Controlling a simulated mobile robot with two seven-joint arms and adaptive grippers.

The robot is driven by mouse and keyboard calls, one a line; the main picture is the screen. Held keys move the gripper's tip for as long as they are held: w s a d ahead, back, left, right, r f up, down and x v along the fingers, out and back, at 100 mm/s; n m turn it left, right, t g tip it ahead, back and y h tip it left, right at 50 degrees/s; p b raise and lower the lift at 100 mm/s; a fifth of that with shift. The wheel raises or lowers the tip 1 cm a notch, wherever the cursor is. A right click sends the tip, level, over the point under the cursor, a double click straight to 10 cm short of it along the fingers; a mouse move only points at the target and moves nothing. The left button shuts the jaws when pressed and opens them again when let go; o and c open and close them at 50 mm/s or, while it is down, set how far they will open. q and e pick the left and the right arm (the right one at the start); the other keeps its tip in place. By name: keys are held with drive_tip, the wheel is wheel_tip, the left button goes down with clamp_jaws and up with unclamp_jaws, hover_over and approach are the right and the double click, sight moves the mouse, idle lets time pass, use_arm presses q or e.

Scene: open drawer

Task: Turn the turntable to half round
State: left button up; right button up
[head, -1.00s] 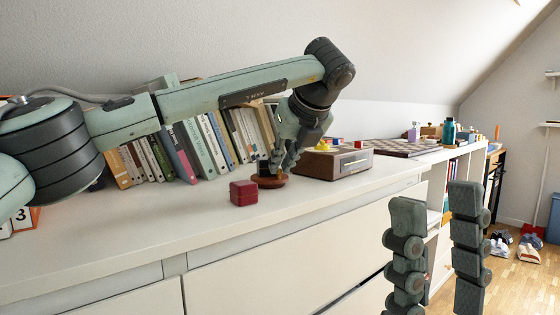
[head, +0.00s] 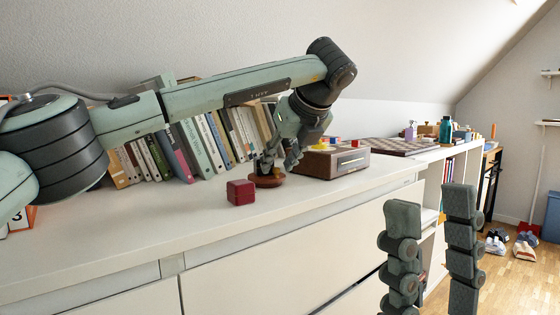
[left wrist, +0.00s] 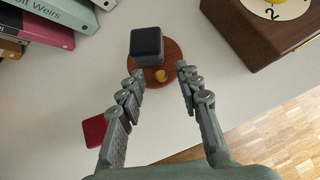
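The turntable is a small round reddish-brown wooden disc (head: 265,182) on the white cabinet top. In the left wrist view the disc (left wrist: 176,77) carries a dark square block (left wrist: 146,45) at its upper left and a small yellow knob (left wrist: 161,75) near its lower edge. My left gripper (head: 280,163) is just above the disc. In the left wrist view its spread fingertips (left wrist: 160,73) stand on either side of the knob, with nothing held between them. Contact with the disc cannot be told. My right gripper (head: 430,198) hangs in front of the cabinet, fingers apart and empty.
A dark red box (head: 240,192) sits in front of the turntable. A wooden box with a dial face (head: 333,163) stands close on its right. A row of books (head: 190,145) leans along the wall behind.

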use_arm(q)
drive_tip(key=v, duration=1.2)
drive_tip(key=shift+r, duration=0.1)
